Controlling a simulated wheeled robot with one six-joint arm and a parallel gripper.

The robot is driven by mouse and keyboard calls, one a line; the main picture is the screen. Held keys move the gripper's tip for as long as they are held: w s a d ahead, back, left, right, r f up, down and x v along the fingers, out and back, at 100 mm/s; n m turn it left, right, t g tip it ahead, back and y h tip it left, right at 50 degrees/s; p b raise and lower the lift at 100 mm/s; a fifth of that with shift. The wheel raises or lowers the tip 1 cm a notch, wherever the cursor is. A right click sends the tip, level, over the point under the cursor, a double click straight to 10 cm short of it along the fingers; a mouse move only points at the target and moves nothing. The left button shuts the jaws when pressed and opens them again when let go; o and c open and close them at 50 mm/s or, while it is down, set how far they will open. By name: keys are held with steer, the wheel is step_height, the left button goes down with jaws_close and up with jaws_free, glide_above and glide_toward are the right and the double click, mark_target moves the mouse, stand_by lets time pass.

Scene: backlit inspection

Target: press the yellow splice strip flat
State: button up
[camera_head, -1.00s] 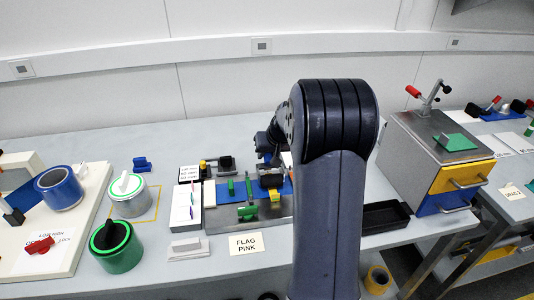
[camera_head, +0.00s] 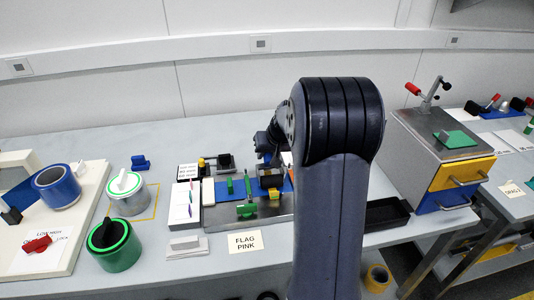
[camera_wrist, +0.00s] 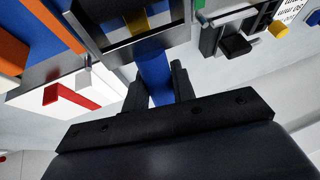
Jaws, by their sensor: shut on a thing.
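My gripper (camera_wrist: 160,80) is shut on a blue part (camera_wrist: 156,68), which shows between its two dark fingers in the wrist view. A dark metal-edged frame (camera_wrist: 150,45) lies just beyond the blue part; I cannot tell whether they are joined. A yellow piece (camera_wrist: 134,21), likely the splice strip, shows past the frame against blue and white bands. In the head view a small yellow piece (camera_head: 274,195) shows at the blue strip on the grey splicing plate (camera_head: 225,216), below my wrist. The fingertips and any contact with the yellow piece are hidden there.
Green clamp pieces (camera_head: 246,210) stand on the plate left of the yellow piece. A white pen tray (camera_head: 181,212), a "FLAG PINK" card (camera_head: 244,243), a green tin (camera_head: 114,246) and a blue roll (camera_head: 57,187) lie leftward. A black tray (camera_head: 388,213) and a drawer cabinet (camera_head: 440,165) stand right.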

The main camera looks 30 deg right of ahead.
steer(key=shift+s+a+b, duration=0.3)
steer(key=shift+s+b, duration=0.3)
steer(key=shift+s, duration=0.3)
steer(key=shift+s, duration=0.3)
stand_by(0.5)
steer(key=shift+w+d+r+p, duration=0.1)
steer(key=shift+w+r+p, duration=0.25)
steer(key=shift+r+p, duration=0.85)
steer(key=shift+w+d+r+p, duration=0.1)
steer(key=shift+w+r+p, duration=0.25)
steer(key=shift+r+p, duration=0.85)
steer(key=shift+w+r+p, duration=0.35)
steer(key=shift+r+p, duration=0.35)
steer(key=shift+r, duration=0.95)
steer(key=shift+f, duration=0.1)
